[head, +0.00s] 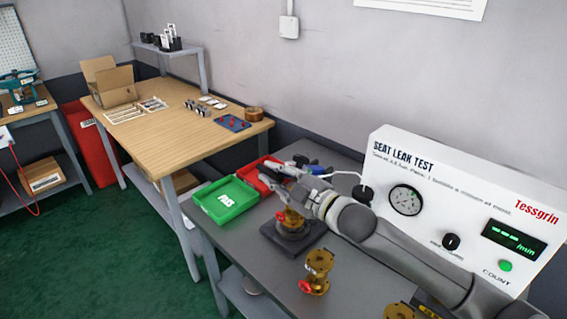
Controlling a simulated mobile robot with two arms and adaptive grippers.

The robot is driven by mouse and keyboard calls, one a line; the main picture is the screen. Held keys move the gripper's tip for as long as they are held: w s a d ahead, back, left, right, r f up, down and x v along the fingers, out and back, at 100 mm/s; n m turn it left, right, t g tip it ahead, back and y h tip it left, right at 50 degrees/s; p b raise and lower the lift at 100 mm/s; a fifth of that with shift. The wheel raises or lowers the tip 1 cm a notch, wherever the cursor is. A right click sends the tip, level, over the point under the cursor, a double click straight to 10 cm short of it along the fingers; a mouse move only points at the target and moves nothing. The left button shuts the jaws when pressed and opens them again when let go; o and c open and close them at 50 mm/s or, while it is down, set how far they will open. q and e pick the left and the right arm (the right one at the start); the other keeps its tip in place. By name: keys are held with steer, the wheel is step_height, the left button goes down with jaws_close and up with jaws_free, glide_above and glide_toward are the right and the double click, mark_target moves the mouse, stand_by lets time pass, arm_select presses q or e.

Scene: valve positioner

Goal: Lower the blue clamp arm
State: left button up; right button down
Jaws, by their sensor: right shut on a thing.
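The blue clamp arm (319,170) shows only as a small blue piece just behind my right gripper. The rest of it is hidden by the gripper. My right gripper (272,177) is shut, above the dark clamp base (279,237) on the grey bench. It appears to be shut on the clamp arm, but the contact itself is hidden. A brass valve (291,221) stands on the base under the gripper, its top partly covered. My left gripper is not in view.
A green PASS tray (226,202) and a red tray (250,172) lie left of the clamp. A brass valve with a red handle (318,268) stands in front. The white seat leak test panel (420,170) rises behind my right arm. Another brass part (398,311) is at the bottom edge.

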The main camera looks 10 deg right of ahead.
step_height(320, 180, down, 10)
steer(key=s+a+n+b, duration=0.1)
steer(key=a+n+b, duration=0.1)
steer(key=n+b, duration=0.2)
steer(key=shift+s+f+n+b, duration=0.25)
steer(key=shift+s+n+b, duration=0.1)
steer(key=shift+n, duration=0.25)
steer(key=shift+f, duration=0.1)
steer(key=c, duration=1.4)
jaws_free()
steer(key=shift+w, duration=0.1)
steer(key=shift+r, duration=0.25)
steer(key=v, duration=1.2)
